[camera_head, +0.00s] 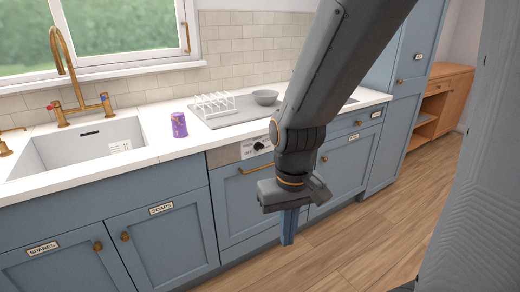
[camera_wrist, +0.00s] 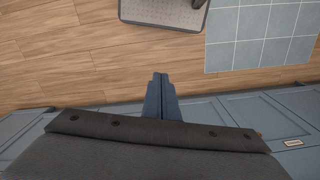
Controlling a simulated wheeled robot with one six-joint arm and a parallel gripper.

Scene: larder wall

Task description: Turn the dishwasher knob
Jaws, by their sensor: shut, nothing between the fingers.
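The knob is not visible in the wrist view. My arm hides part of the counter and the strip's right side.
On the counter stand a purple can (camera_head: 179,125), a grey drainer with a white rack (camera_head: 215,104) and a grey bowl (camera_head: 265,97). The sink (camera_head: 85,144) is at left.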

